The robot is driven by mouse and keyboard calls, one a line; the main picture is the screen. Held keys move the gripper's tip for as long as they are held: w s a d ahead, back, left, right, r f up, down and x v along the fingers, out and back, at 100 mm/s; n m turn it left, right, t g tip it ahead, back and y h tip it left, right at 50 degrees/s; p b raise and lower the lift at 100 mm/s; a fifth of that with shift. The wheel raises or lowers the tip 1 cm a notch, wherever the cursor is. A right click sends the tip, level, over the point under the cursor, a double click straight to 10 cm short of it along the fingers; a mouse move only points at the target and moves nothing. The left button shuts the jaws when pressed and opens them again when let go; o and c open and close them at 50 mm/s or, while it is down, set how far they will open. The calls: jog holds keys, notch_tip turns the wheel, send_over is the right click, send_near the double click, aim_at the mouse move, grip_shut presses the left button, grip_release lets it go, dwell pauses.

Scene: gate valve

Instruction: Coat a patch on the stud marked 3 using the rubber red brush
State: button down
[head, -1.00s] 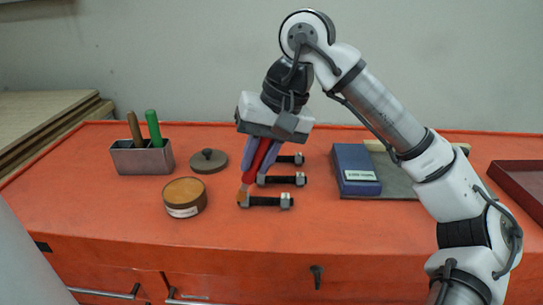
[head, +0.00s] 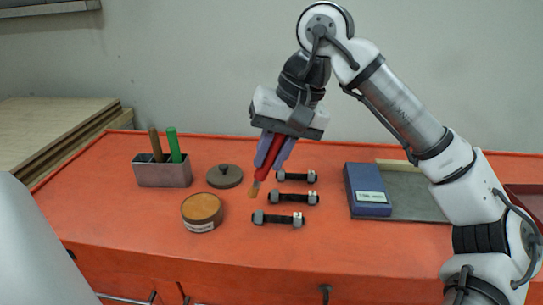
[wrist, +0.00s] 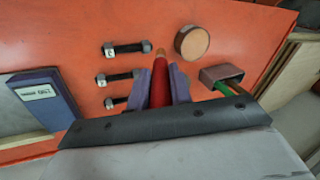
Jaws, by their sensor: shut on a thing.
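My gripper (head: 272,152) is shut on the red brush (head: 277,146), which points down and left with its tan bristle tip (head: 254,189) in the air. The brush also shows in the wrist view (wrist: 159,88). Three dark studs with grey end nuts lie on the orange bench: the nearest stud (head: 278,218), the middle stud (head: 293,198) and the farthest stud (head: 297,177). The bristles appear just left of the studs, above the nearest one's left end, apart from it. Small marks show on the nuts in the wrist view, but I cannot read which is 3. No coating is discernible.
An open round pot (head: 202,212) with brown contents stands left of the studs. Its apparent grey lid (head: 225,176) lies behind. A metal holder (head: 162,174) carries brown and green handles. A blue box (head: 367,190) sits on a grey tray (head: 418,200) at right. The bench front is clear.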

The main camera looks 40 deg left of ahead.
jog(key=shift+r, duration=0.25)
jog(key=shift+r+p, duration=1.2)
jog(key=shift+r, duration=0.35)
jog(key=shift+f, duration=0.1)
jog(key=shift+w+f+b, duration=0.35)
jog(key=shift+w+f, duration=0.1)
jog(key=shift+f, duration=0.15)
jog(key=shift+w+f+b, duration=0.35)
jog(key=shift+w+f, duration=0.05)
jog(key=shift+f, duration=0.2)
